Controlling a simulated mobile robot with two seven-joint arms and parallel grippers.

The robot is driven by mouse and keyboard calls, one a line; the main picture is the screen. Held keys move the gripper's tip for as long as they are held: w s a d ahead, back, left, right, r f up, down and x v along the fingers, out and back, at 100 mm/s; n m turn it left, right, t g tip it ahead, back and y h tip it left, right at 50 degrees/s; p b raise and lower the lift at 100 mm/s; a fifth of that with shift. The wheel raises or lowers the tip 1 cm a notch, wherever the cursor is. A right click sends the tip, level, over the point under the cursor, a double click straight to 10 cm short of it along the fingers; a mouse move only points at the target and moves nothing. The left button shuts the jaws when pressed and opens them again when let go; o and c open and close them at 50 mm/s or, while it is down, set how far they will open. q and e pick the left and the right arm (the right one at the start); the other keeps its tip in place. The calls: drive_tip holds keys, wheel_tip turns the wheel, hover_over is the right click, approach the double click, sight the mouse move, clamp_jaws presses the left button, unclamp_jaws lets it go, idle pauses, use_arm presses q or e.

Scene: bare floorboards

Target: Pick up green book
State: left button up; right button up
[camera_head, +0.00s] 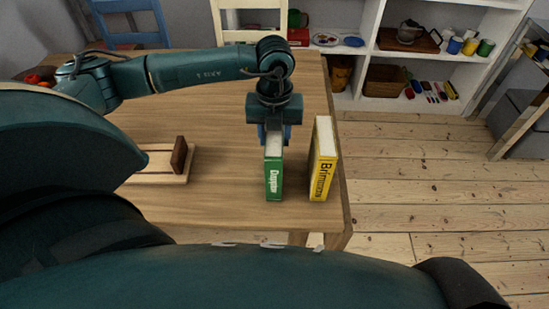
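The green book (274,181) stands upright near the right end of the wooden table, with its lettered spine towards me. My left gripper (275,137) points down at the top of the green book, with its fingers at the book's upper part. The fingers are small and partly hidden, so I cannot tell whether they are closed on it. My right gripper is not in view.
A yellow book (323,168) stands upright just right of the green book, with a narrow gap between. A wooden rack (170,163) lies to the left on the table (226,205). Chairs stand behind; a white shelf (424,58) stands at the back right.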

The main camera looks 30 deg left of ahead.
use_arm(q)
clamp_jaws()
drive_tip(key=shift+r, duration=0.1)
idle(0.5)
